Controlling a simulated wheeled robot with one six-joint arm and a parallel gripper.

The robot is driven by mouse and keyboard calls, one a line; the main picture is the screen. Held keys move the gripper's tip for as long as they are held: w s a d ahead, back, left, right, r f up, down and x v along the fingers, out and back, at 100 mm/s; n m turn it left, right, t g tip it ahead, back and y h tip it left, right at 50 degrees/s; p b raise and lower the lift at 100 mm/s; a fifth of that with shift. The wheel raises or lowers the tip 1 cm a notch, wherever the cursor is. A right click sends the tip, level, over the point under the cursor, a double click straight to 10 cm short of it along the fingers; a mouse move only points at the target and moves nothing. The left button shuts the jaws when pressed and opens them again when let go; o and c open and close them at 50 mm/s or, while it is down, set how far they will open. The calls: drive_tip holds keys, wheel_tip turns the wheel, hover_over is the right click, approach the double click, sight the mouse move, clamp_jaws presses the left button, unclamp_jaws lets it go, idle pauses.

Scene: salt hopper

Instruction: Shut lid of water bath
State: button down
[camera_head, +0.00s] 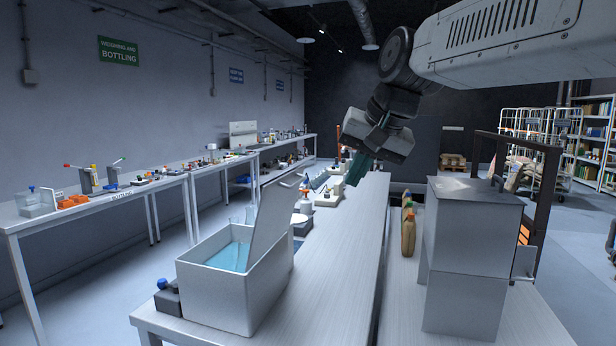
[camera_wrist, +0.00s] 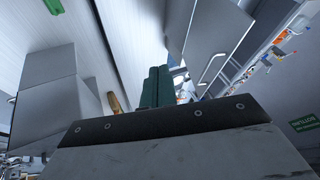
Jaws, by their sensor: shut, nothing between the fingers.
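The water bath (camera_head: 228,296) is a light grey open-topped box with blue water in it, on the near left end of the bench in the head view. Its lid (camera_head: 270,222) stands up, tilted, along the bath's right side. In the wrist view the grey panel with a thin handle on the right looks like the lid (camera_wrist: 215,42). My gripper (camera_head: 354,172) is above the bench, to the right of the lid and apart from it. Its green fingers also show in the wrist view (camera_wrist: 156,80); they are together with nothing between them.
A small dark device with a blue knob (camera_head: 165,298) sits left of the bath. Bottles and instruments stand farther along the bench (camera_head: 350,235). A tall grey metal box (camera_head: 470,250) stands on the right. The bench right of the bath is clear.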

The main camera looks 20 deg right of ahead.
drive_tip(key=w+r+m+t, duration=0.1)
drive_tip(key=w+r, duration=0.3)
drive_tip(key=w, duration=0.2)
drive_tip(key=w+a+f, duration=0.4)
drive_tip(key=w+f, duration=0.3)
drive_tip(key=shift+w, duration=0.25)
